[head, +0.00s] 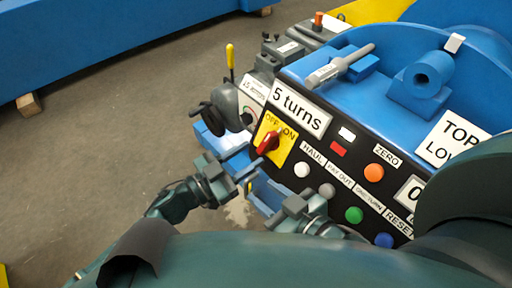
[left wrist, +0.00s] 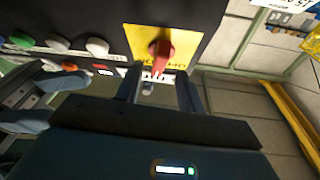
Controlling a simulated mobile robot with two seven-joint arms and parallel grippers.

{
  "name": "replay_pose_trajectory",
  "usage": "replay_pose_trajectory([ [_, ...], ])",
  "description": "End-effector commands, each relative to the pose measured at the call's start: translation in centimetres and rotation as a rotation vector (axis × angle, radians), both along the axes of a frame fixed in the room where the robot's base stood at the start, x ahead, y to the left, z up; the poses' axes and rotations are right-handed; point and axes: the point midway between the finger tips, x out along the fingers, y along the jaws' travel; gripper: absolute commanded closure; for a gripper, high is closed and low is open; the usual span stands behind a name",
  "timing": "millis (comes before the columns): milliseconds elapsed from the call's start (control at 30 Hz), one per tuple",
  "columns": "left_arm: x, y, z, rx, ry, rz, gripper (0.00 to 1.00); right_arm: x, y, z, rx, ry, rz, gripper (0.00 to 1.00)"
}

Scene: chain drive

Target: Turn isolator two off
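A red rotary switch (head: 267,142) on a yellow OFF/ON plate (head: 280,150) is at the left end of the black control panel. It also shows in the left wrist view, the red handle (left wrist: 160,52) on the yellow plate (left wrist: 137,38). No isolator number is readable on it. My left gripper (head: 248,172) is just below and left of the switch, apart from it. In the left wrist view its two fingers (left wrist: 158,92) are spread with nothing held, and the handle is beyond their tips. My right gripper (head: 268,193) is below the panel's buttons, with its fingers apart.
Buttons in white (head: 302,170), grey (head: 327,190), green (head: 354,215), blue (head: 384,240) and orange (head: 374,172) line the panel close to the switch. A lever with a yellow grip (head: 230,56) and a dark handwheel (head: 205,116) stand to the left. Open floor lies further left.

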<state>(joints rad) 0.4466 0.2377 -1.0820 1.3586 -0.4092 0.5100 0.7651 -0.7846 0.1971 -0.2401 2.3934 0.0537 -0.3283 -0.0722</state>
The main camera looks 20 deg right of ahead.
Motion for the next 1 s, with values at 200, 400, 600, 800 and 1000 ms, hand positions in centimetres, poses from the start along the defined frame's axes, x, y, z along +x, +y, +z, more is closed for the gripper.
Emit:
replay_pose_trajectory([
  [200,-1.2,5.1,-0.8,0.004,0.001,0.003,0.62,-0.3,-0.4,0.6,0.013,0.005,-0.016,0.64],
  [400,-2.0,8.2,-1.2,0.001,0.000,0.001,0.62,-0.2,-0.6,1.1,0.021,-0.006,-0.023,0.64],
  [600,-2.3,9.4,-1.4,0.000,0.000,0.000,0.62,-0.2,-0.6,1.2,0.023,-0.007,-0.024,0.64],
  [800,-2.3,9.4,-1.4,-0.001,0.000,0.000,0.62,-0.2,-0.6,1.2,0.024,-0.006,-0.024,0.64],
  [1000,-2.5,9.1,-1.0,-0.016,0.006,0.027,0.62,-0.3,-0.5,1.2,0.025,-0.006,-0.023,0.64],
])
